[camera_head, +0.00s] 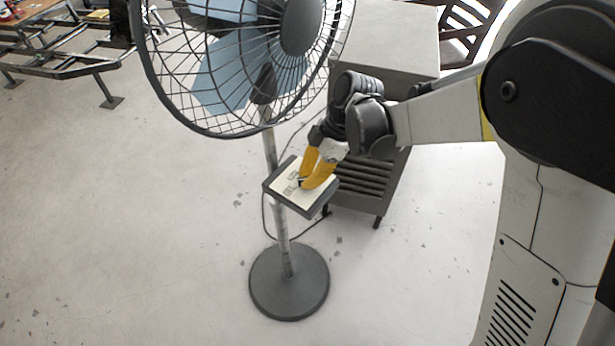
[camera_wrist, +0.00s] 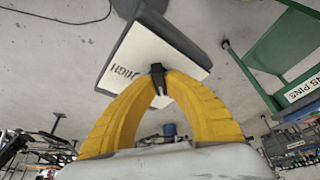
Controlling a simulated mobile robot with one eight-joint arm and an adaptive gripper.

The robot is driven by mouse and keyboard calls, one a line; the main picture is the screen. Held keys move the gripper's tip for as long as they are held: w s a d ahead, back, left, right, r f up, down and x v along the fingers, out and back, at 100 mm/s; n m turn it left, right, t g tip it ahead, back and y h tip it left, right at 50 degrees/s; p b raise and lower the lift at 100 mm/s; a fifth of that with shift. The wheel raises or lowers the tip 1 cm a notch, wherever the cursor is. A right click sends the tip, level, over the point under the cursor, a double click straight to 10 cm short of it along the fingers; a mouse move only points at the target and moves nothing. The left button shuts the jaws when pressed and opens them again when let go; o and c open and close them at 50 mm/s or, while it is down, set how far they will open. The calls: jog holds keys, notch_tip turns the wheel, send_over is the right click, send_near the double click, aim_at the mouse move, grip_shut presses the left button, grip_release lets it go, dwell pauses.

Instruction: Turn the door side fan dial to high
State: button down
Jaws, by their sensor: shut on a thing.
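The fan (camera_head: 265,60) stands on a pole with a round dark base (camera_head: 289,284). A control box with a pale face (camera_head: 284,187) is fixed on the pole; the face also shows in the wrist view (camera_wrist: 135,50), with the printed word HIGH. My gripper (camera_head: 303,182) has yellow fingers and reaches the box face from the upper right. In the wrist view my gripper (camera_wrist: 158,82) is shut on the small dark dial (camera_wrist: 158,78). The fingers hide part of the dial, and I cannot tell its exact setting.
A grey cabinet (camera_head: 370,185) with slatted sides stands close behind the fan. A metal frame (camera_head: 80,62) is at the upper left. A cable runs on the floor by the pole. The pale floor at left is clear.

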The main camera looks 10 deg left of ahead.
jog(key=shift+m+t, duration=0.9)
jog(key=shift+m, duration=1.6)
jog(key=shift+m+t, duration=1)
jog(key=shift+m, duration=2)
jog(key=shift+m+t+h, duration=0.5)
jog(key=shift+m+t, duration=0.1)
jog(key=shift+m, duration=1.6)
jog(key=shift+m+t+h, duration=0.3)
jog(key=shift+m+h, duration=0.25)
jog(key=shift+m, duration=0.75)
jog(key=shift+m+t+h, duration=0.3)
jog(key=shift+m+h, duration=0.25)
jog(key=shift+m, duration=0.75)
